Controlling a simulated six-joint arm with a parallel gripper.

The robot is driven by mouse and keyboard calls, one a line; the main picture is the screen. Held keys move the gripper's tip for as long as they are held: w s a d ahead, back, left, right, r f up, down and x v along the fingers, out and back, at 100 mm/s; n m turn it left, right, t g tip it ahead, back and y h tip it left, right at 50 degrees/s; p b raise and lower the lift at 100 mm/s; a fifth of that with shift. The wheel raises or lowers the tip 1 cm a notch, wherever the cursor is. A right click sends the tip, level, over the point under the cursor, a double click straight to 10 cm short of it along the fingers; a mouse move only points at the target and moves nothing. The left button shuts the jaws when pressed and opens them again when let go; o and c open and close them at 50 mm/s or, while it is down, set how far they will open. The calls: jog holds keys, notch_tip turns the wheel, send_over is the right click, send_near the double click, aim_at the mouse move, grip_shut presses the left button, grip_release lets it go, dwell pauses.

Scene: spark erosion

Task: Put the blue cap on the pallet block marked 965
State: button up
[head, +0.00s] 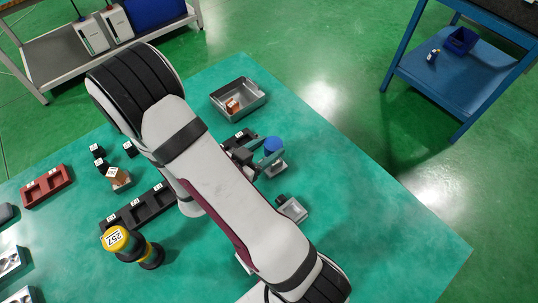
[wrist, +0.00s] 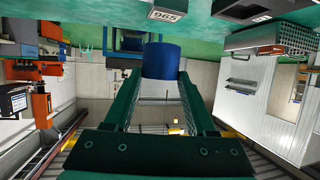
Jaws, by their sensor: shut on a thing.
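The blue cap (head: 273,144) is held in my gripper (head: 262,156), above the green table. In the wrist view the blue cap (wrist: 161,60) sits between the two green fingertips of my gripper (wrist: 160,78), which are shut on it. The pallet block marked 965 (wrist: 166,14) shows at the top edge of the wrist view, apart from the cap and partly cut off.
A metal tray (head: 258,103) with an orange-brown block stands behind my gripper. Left are dark racks (head: 137,208), a red rack (head: 60,178) and a yellow-topped cylinder marked 257 (head: 117,239). The table's right side is clear.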

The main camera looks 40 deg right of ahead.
notch_tip(320, 180, down, 3)
jog(key=shift+f, duration=0.2)
jog(key=shift+f, duration=0.15)
jog(key=o, duration=1.3)
jog(key=shift+o, duration=0.2)
